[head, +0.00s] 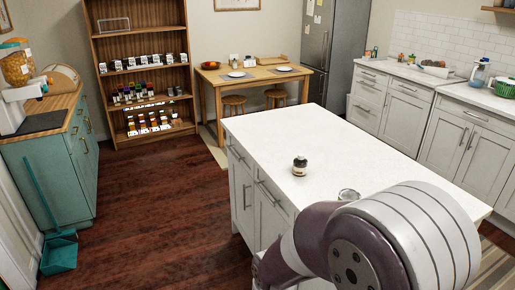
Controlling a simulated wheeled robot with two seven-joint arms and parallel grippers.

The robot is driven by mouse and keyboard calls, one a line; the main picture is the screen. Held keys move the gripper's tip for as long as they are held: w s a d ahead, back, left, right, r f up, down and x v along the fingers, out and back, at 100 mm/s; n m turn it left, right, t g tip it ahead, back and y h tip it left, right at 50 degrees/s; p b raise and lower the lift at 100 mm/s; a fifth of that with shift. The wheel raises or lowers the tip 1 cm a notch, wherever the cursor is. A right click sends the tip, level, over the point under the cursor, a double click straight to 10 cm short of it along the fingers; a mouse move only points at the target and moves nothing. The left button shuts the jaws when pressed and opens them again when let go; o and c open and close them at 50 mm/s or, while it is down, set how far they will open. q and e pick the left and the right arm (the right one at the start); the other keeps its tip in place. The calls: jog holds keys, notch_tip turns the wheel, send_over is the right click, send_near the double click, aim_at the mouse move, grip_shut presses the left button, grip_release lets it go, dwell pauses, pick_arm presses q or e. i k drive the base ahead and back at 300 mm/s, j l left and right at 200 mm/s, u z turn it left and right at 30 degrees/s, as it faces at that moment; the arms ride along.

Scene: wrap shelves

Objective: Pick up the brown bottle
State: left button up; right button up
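A small dark bottle (299,167) with a pale label stands upright on the white top of the kitchen island (330,140), near its left edge. It looks brown to black; its exact colour is hard to tell at this size. Nothing touches it. One of my arms reaches in at the bottom right, over the near end of the island. Neither gripper is in view. A small round glassy or silvery thing (348,194) sits on the island just beyond my arm, partly hidden by it; I cannot tell what it is.
A wooden shelf unit (145,87) at the back left holds rows of small bottles and jars. A dining table (252,78) with stools stands at the back. A teal cabinet (62,160) and a dustpan (60,250) are on the left. The wooden floor (160,205) between is clear.

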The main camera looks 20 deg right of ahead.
aim_at(300, 163)
jog(key=i+z, duration=0.3)
jog(key=i, duration=0.15)
jog(key=i+j+z, duration=0.25)
jog(key=i, duration=0.15)
jog(key=i+j+z, duration=0.3)
jog(key=i+l, duration=0.1)
